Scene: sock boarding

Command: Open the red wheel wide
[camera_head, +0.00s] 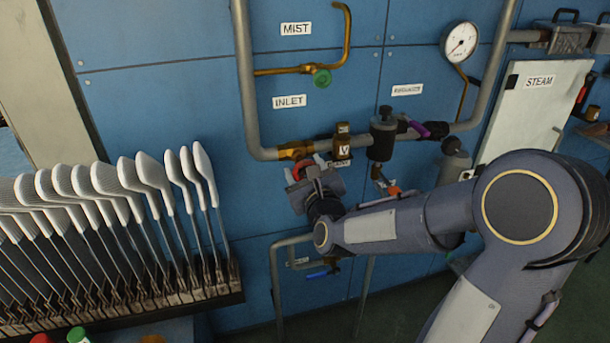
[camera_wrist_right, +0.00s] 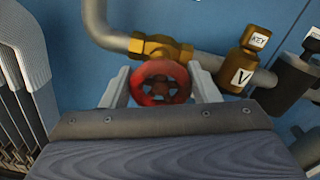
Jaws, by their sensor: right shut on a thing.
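The red wheel (camera_wrist_right: 160,84) sits on a brass valve (camera_wrist_right: 160,47) in the grey pipe, low on the blue wall. In the right wrist view my right gripper (camera_wrist_right: 162,88) has one finger on each side of the wheel and is shut on it. In the head view the right gripper (camera_head: 306,172) reaches the valve from below right and hides most of the wheel; only a red edge (camera_head: 299,168) shows. My left gripper is not in view.
A rack of white sock boards (camera_head: 120,195) stands close on the left. A brass fitting marked V (camera_head: 343,145) and a dark cylinder (camera_head: 382,135) are right of the valve. A green knob (camera_head: 321,77) is above, and a blue-handled pipe (camera_head: 318,274) is below.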

